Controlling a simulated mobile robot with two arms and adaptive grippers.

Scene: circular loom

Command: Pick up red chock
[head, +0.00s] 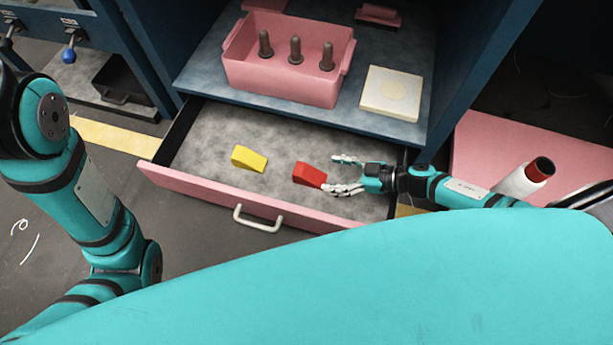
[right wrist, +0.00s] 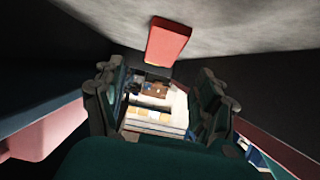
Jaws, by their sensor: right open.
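The red chock (head: 309,174) lies on the grey floor of an open drawer (head: 205,191) in the head view. It also shows in the right wrist view (right wrist: 168,42), at the top, beyond the fingers. My right gripper (head: 338,174) is open and empty, with its fingers just right of the red chock. In the right wrist view its two fingers (right wrist: 163,100) stand apart with nothing between them. I cannot tell whether a finger touches the chock. My left arm shows at the left of the head view, but its gripper is out of view.
A yellow chock (head: 249,158) lies left of the red one in the drawer. On the shelf above stand a pink bin (head: 256,82) with three dark pegs and a cream square block (head: 392,94). The drawer front has a white handle (head: 258,219). The drawer's left part is clear.

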